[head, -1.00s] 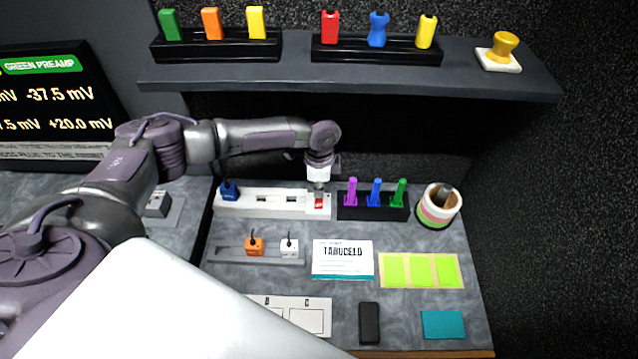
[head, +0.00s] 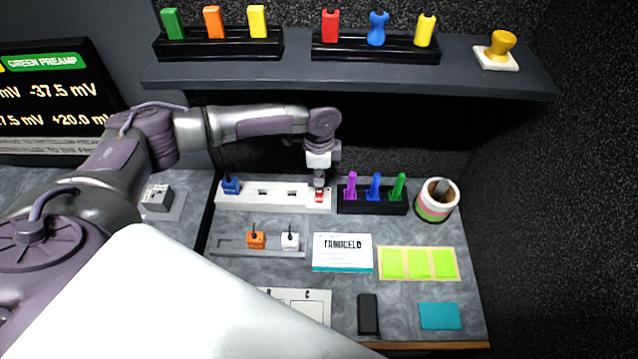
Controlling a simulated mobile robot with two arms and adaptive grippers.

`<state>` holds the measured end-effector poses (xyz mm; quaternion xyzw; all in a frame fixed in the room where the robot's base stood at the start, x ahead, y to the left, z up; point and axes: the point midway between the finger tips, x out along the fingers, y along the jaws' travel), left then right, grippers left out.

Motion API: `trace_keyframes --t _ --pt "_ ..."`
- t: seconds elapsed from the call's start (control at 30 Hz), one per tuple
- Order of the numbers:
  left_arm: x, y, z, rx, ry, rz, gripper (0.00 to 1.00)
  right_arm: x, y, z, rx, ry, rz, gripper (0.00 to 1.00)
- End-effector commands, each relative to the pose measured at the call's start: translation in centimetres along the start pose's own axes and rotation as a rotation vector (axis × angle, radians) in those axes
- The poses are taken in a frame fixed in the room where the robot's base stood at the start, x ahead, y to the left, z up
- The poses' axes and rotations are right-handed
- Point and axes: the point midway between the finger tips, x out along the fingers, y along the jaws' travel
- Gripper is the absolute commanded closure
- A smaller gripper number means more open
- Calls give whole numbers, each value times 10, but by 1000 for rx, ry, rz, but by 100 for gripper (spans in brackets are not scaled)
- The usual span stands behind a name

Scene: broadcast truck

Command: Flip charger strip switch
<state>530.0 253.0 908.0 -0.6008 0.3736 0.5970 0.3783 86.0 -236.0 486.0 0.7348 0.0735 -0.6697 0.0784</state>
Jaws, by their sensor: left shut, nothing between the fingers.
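The white charger strip (head: 288,204) lies along the back of the desk. A blue plug (head: 230,186) sits in its left end, and several sockets run along it. The red switch (head: 319,195) is at the strip's right end. My left gripper (head: 319,184) is shut and empty, pointing down just above the red switch; I cannot tell if it touches. My right gripper is not in view.
A black holder (head: 372,207) with purple, blue and green sticks stands right of the strip. A striped cup (head: 436,203) is further right. Orange (head: 256,239) and white (head: 290,240) plugs sit in a grey rack in front. A shelf (head: 480,82) overhangs behind.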

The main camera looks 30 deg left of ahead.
Motion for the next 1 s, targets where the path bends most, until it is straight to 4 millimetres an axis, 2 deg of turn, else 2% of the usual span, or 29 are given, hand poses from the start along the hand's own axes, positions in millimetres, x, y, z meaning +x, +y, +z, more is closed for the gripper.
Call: trace_keyframes --t 0.1,0.3,0.83,1.0 --pt "-20 -1 0 -1 1 -3 100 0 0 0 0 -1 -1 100" --pt "-34 0 0 -1 -1 -1 100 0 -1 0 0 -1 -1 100" --pt "-34 0 0 -1 0 -1 100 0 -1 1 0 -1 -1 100" --pt "-26 4 -14 -7 35 -5 100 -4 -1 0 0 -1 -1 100"
